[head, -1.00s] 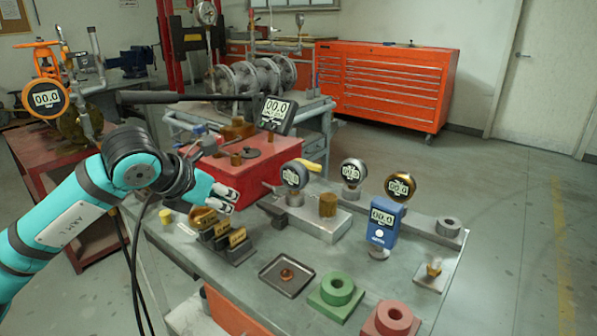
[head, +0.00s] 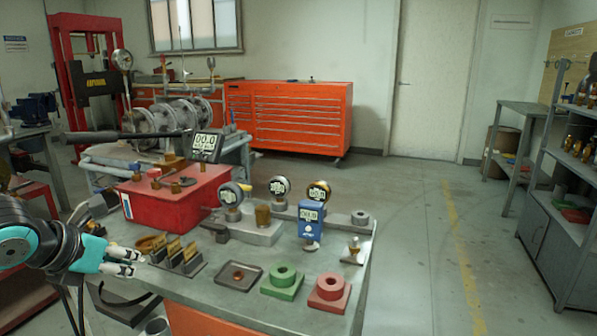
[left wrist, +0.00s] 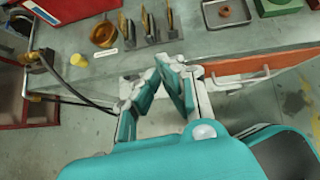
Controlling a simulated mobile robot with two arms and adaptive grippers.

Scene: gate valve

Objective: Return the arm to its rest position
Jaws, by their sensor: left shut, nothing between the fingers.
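My left arm (head: 15,235) comes in at the left edge of the head view, black and teal. Its gripper (head: 136,262) points right, in front of the near left edge of the grey workbench (head: 215,318). In the left wrist view the gripper (left wrist: 162,66) shows from behind, with its fingers close together and empty. It is near the bench edge, with floor visible around it. My right gripper is in neither view.
Black-and-yellow blocks (head: 178,252), a dark tray (head: 238,276), a green ring block (head: 282,282) and a red ring block (head: 329,292) stand on the bench. A red box (head: 175,195) stands behind. Open floor (head: 440,240) lies to the right.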

